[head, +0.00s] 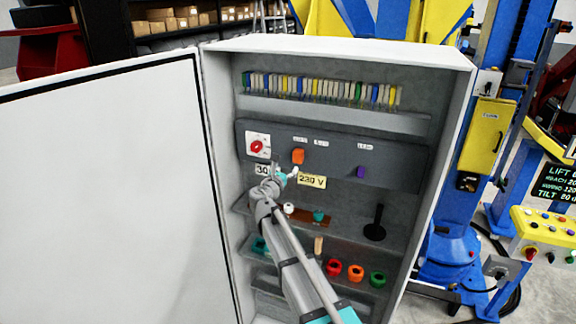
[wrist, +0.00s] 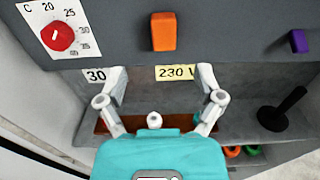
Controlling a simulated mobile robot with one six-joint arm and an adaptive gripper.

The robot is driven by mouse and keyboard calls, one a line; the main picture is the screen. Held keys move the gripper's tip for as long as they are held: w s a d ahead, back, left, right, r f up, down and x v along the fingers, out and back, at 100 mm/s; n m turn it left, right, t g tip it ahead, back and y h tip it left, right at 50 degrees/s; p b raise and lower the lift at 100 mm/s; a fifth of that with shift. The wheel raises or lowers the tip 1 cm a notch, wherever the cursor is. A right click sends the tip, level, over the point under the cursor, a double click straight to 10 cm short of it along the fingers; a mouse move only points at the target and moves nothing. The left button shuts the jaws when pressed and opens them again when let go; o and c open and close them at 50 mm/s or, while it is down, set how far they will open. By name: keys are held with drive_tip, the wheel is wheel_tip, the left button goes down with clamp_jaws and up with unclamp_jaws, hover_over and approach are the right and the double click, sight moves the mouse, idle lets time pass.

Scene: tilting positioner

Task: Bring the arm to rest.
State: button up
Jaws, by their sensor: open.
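My arm reaches up into an open grey cabinet (head: 460,110). My gripper (head: 285,175) is in front of the cabinet's inner panel, just below the row of controls. In the wrist view my gripper (wrist: 160,78) has its two fingers spread wide, with nothing between them. The "30" label (wrist: 96,76) shows at the left finger and the "230 V" label (wrist: 175,72) between the fingertips. Whether the fingers touch the panel, I cannot tell.
The panel carries a red dial (head: 256,146), an orange switch (head: 298,156) and a purple switch (head: 360,172). A black stick-like part (head: 376,225) stands on the shelf at right. Red, orange and green rings (head: 356,272) lie lower. The open door (head: 110,190) bounds the left side.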

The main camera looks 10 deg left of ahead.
drive_tip(key=shift+s, duration=0.15)
idle(0.3)
drive_tip(key=s+d+f+m+g+h+b, duration=0.1)
drive_tip(key=s+d+f+m+g+b, duration=0.2)
drive_tip(key=d+f+m, duration=0.5)
drive_tip(key=s+d+f+m+g+h+b, duration=0.2)
drive_tip(key=d+f+m+g+b, duration=0.15)
drive_tip(key=d+f, duration=0.45)
drive_tip(key=s+d+f+m+g+h+b, duration=0.1)
drive_tip(key=s+d+f+m+g+b, duration=0.35)
drive_tip(key=d, duration=0.65)
drive_tip(key=s+d+f+m+g+y+b, duration=0.3)
drive_tip(key=s+d+f+m+b, duration=0.1)
drive_tip(key=s+f+m, duration=0.5)
drive_tip(key=s+d+f+m+g+y+b, duration=0.3)
drive_tip(key=s+d+f+m+b, duration=0.2)
drive_tip(key=s+f+m, duration=0.4)
drive_tip(key=shift+s+d+f+g+y, duration=0.3)
drive_tip(key=shift+s+d+g+y, duration=0.15)
drive_tip(key=shift+s, duration=0.55)
